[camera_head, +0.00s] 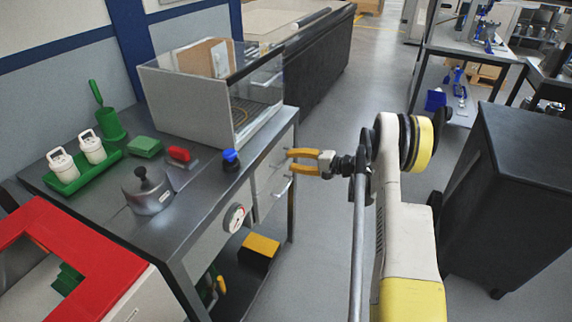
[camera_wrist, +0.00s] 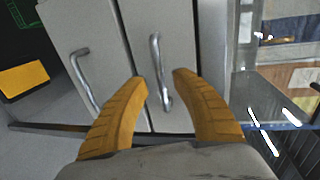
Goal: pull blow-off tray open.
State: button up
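The bench has two grey drawer fronts below a glass-sided booth (camera_head: 215,88). No label tells which is the blow-off tray. In the wrist view, the front nearer the booth (camera_wrist: 178,35) has a curved metal bar handle (camera_wrist: 155,62), and the other front (camera_wrist: 88,28) has a similar handle (camera_wrist: 82,75). Both fronts look shut. My gripper (camera_head: 288,161) is open beside the bench's right side. In the wrist view, the nearer handle lies between the orange fingertips (camera_wrist: 160,76), with visible gaps on both sides. Contact is not visible. The head view shows the lower handle (camera_head: 283,188) below my gripper.
The bench top holds a green tray (camera_head: 72,180) with white containers, a metal pot (camera_head: 148,190), and red (camera_head: 178,155) and blue-topped (camera_head: 231,158) items. A yellow-topped bin (camera_head: 260,247) sits below.

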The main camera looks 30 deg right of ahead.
jog(key=shift+b+x, duration=0.3)
jog(key=shift+x, duration=1.05)
grip_shut()
jog(key=shift+s, duration=0.1)
jog(key=f+v, duration=0.2)
jog(key=v, duration=0.8)
jog(key=f+v, duration=0.2)
jog(key=v, duration=0.8)
jog(key=shift+v, duration=0.85)
jog(key=c, duration=0.5)
grip_release()
jog(key=shift+s+d+f, duration=0.15)
jog(key=shift+f, duration=0.1)
jog(key=shift+c, duration=0.2)
jog(key=o, duration=0.5)
